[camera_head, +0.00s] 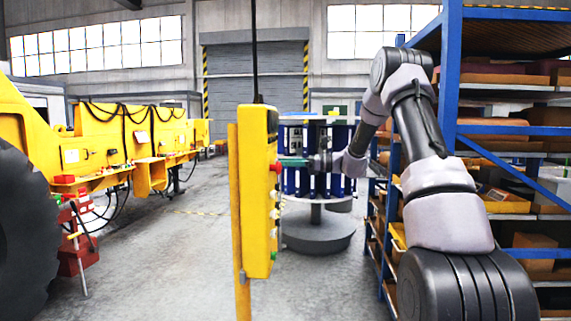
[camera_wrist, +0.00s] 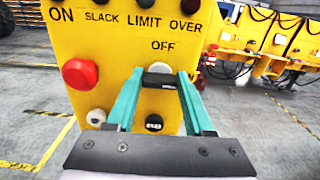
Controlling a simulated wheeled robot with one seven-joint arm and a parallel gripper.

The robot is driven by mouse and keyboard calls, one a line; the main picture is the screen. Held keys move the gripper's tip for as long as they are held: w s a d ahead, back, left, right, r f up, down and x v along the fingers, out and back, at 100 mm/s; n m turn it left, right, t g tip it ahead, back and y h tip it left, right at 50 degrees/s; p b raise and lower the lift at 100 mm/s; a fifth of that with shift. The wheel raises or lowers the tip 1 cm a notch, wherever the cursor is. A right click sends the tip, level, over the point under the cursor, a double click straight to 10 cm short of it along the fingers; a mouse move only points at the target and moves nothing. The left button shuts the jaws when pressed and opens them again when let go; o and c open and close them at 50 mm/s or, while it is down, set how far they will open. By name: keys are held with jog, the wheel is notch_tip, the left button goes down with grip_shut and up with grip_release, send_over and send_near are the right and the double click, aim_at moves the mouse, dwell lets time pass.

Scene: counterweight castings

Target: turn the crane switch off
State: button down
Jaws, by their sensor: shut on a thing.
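The yellow control box (camera_head: 259,200) stands upright on a yellow post, its button face turned right, towards my arm. In the wrist view the box face (camera_wrist: 115,60) carries the printed words ON, SLACK, LIMIT, OVER and OFF. A black switch lever (camera_wrist: 160,79) with a pale part behind it lies below the word OFF. My gripper (camera_wrist: 161,74) has its teal fingers on either side of this lever and is shut on it. In the head view my gripper (camera_head: 291,162) reaches the box face from the right. The lever is hidden there, and its exact setting is hard to tell.
A red button (camera_wrist: 80,74), a white button (camera_wrist: 96,118) and a black button (camera_wrist: 153,123) sit close around my fingers. A blue shelf rack (camera_head: 450,80) stands at the right. Yellow machinery (camera_head: 110,140) stands at the left, with open floor (camera_head: 195,250) between it and the box.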

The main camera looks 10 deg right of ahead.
jog(key=shift+s+f+n, duration=0.1)
jog(key=shift+f+n, duration=0.05)
jog(key=shift+n, duration=4.25)
jog(key=shift+s+f+n, duration=0.1)
jog(key=shift+n, duration=4.3)
jog(key=shift+c, duration=1.4)
grip_release()
